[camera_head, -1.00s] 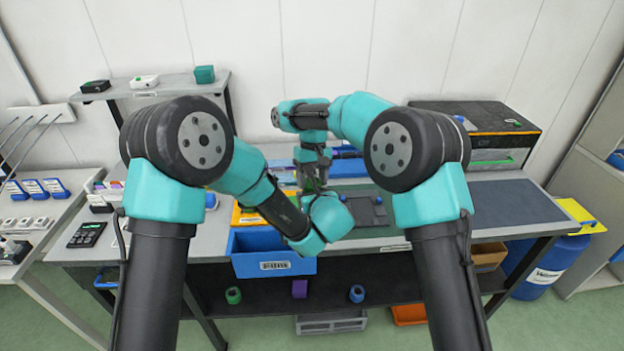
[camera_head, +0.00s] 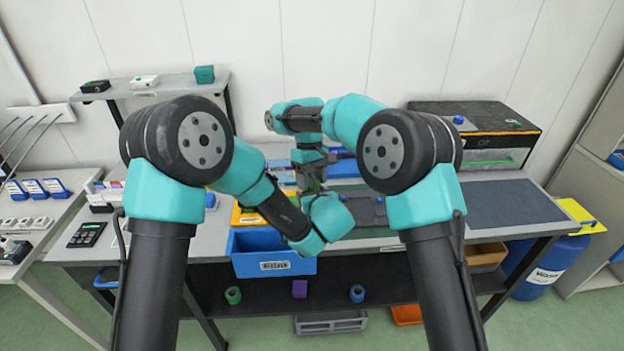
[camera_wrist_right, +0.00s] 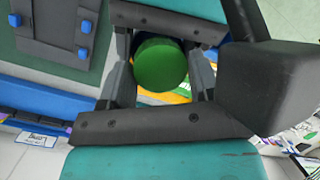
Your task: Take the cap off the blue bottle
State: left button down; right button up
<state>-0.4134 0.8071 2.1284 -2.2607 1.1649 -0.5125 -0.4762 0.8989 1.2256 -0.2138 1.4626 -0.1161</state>
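My right gripper (camera_wrist_right: 160,75) points down over the bench, with a finger on each side of a round green object (camera_wrist_right: 160,64). The object looks like a cylinder or cap seen from above; the wrist view does not show clearly whether the fingers press on it. In the head view my right gripper (camera_head: 311,181) is small and partly hidden, with some green at its fingers. My left arm's wrist (camera_head: 328,214) is in front of it, and the left fingers cannot be made out. I cannot pick out a blue bottle for certain in either view.
A blue bin (camera_head: 272,262) hangs at the bench's front edge, close to my left wrist. A dark board with blue knobs (camera_wrist_right: 85,27) lies beside the right gripper. A black machine (camera_head: 478,128) stands at the back right; a dark mat (camera_head: 512,202) there is clear.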

jog(key=o, duration=0.4)
jog(key=shift+o, duration=0.2)
jog(key=shift+r, duration=2.25)
jog(key=shift+o, duration=0.2)
jog(key=w+r+m+y, duration=0.1)
jog(key=w+r+m, duration=0.2)
jog(key=r, duration=0.4)
jog(key=shift+w+d, duration=0.15)
jog(key=shift+d, duration=0.15)
jog(key=shift+x, duration=6.05)
